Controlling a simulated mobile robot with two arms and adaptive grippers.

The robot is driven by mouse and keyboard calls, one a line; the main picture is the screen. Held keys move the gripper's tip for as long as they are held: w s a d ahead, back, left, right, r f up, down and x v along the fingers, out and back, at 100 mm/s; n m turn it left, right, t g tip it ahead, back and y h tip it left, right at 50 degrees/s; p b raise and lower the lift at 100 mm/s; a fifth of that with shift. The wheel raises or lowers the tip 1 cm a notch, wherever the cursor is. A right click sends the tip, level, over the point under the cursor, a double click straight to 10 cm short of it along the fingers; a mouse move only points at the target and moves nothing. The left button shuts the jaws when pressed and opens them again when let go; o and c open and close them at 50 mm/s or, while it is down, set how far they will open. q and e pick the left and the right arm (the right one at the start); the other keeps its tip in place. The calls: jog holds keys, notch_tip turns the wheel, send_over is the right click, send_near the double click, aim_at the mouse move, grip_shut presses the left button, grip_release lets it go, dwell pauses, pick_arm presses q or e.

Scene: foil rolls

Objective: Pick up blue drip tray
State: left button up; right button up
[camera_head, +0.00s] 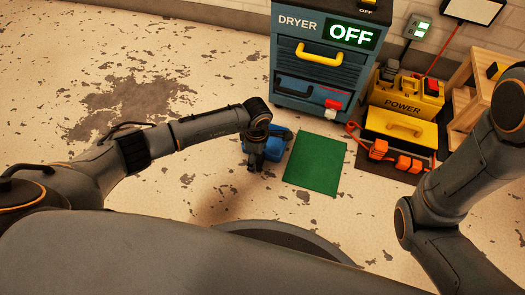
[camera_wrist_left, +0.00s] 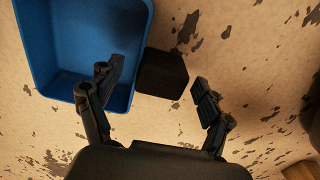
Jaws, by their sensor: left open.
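The blue drip tray (camera_head: 275,149) sits on the floor just left of the green mat, partly hidden by my left gripper (camera_head: 257,164). In the left wrist view the tray (camera_wrist_left: 65,45) fills the upper left, and a black block (camera_wrist_left: 165,75) sticks out at its side, apparently its handle. My left gripper (camera_wrist_left: 155,88) is open. One finger shows over the tray's interior and the other to the right of the black block, so the block lies between them. Contact cannot be told. My right gripper is not in view.
A green mat (camera_head: 315,164) lies right of the tray. A dryer cabinet (camera_head: 318,60) marked OFF stands behind it. A yellow power unit (camera_head: 405,95), orange parts (camera_head: 395,158) and a wooden stand (camera_head: 480,85) are at right. Left floor is clear.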

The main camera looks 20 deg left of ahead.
pick_arm(q)
jog(key=shift+r, duration=0.1)
jog(key=c, duration=1.3)
jog(key=shift+c, duration=0.2)
